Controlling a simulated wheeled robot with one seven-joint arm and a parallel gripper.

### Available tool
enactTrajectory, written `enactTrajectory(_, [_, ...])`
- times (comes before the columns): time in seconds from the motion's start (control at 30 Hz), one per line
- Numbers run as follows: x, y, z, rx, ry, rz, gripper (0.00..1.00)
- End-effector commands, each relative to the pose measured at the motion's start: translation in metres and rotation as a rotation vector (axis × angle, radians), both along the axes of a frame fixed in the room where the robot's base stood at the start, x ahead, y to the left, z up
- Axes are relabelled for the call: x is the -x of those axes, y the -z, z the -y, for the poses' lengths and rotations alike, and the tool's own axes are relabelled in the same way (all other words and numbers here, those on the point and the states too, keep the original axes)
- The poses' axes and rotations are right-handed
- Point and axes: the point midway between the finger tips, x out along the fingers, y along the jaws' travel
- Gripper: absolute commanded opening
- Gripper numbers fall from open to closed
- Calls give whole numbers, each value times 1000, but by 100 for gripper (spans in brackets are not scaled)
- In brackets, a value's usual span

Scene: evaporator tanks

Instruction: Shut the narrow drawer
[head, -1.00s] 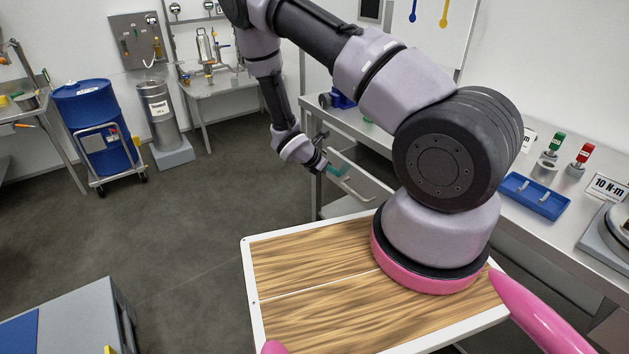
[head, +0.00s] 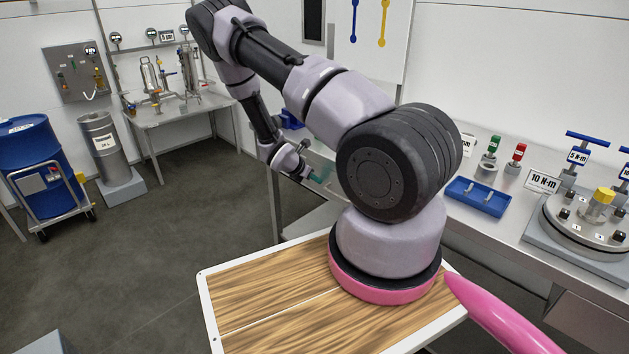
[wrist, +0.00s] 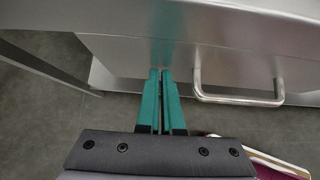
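The grey metal drawer front (wrist: 225,66) fills the upper part of the wrist view, with a bar handle (wrist: 240,101) on its right half. My gripper's teal fingers (wrist: 161,73) are together with nothing between them. Their tips are at the drawer front, left of the handle; I cannot tell whether they touch it. In the head view my gripper (head: 322,176) is beside the right-hand bench, and my arm hides most of the drawer there. How far the drawer stands out is unclear.
The steel bench (head: 520,228) runs along the right, carrying a blue tray (head: 476,197) and a round flanged fixture (head: 590,222). A blue drum (head: 25,150) on a cart stands far left. The grey floor (head: 150,240) left of the bench is clear.

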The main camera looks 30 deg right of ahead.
Motion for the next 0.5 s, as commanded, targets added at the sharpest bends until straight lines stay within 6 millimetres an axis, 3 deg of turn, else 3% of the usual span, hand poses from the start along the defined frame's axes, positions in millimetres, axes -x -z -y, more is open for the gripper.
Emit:
enactTrajectory(0.03, [0, -3, 8, 11, 10, 5, 0])
enactTrajectory(0.23, [1, -3, 3, 13, 11, 5, 0])
enactTrajectory(0.43, [4, -1, -26, 3, 8, 3, 0])
enactTrajectory(0.5, [6, -15, -38, 3, 9, 7, 0])
